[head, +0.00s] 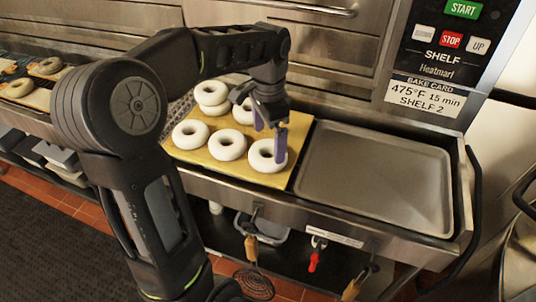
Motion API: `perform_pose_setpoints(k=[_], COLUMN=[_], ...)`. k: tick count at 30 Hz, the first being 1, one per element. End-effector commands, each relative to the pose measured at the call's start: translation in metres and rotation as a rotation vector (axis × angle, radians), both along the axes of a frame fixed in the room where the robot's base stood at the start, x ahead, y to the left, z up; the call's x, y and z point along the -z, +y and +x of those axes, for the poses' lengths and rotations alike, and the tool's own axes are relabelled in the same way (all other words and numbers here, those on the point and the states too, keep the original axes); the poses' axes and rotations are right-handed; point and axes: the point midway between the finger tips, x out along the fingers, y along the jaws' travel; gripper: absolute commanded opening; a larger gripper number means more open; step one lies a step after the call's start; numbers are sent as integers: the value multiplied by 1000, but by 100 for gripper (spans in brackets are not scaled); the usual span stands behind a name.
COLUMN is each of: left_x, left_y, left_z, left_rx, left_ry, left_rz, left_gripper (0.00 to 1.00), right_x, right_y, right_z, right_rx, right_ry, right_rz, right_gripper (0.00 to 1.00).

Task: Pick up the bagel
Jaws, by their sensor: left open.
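Several pale, uncooked-looking bagels lie on a yellow board (189,158) on the steel counter. The front right bagel (262,156) is close to my left gripper (270,142), whose purple-tipped fingers point down at it. One finger shows in front of this bagel's right side and the other behind its upper edge. The gripper is open, and I cannot tell whether it touches the bagel. Other bagels lie at the front middle (226,145) and front left (190,134). Behind them, one bagel (211,92) rests on another, and one more is partly hidden by my arm. My right gripper is not in view.
An empty metal tray (375,178) lies right of the board. An oven with a control panel (452,45) stands behind the counter. More bagels (18,88) lie on boards at far left. Tools with handles (315,260) hang below the counter's front edge.

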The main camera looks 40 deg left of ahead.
Motion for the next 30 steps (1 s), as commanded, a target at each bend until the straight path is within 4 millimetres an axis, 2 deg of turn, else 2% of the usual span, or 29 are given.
perform_pose_setpoints(k=[9,12,30], left_x=[41,48,48], left_y=[2,2,2], left_z=[-1,-1,-1], left_rx=[-1,0,0], left_ry=[3,2,0], left_rz=[-2,-1,0], left_gripper=[100,100,99], right_x=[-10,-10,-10], right_y=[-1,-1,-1], right_z=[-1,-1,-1], right_rx=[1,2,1], right_ry=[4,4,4], right_rz=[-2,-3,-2], right_gripper=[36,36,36])
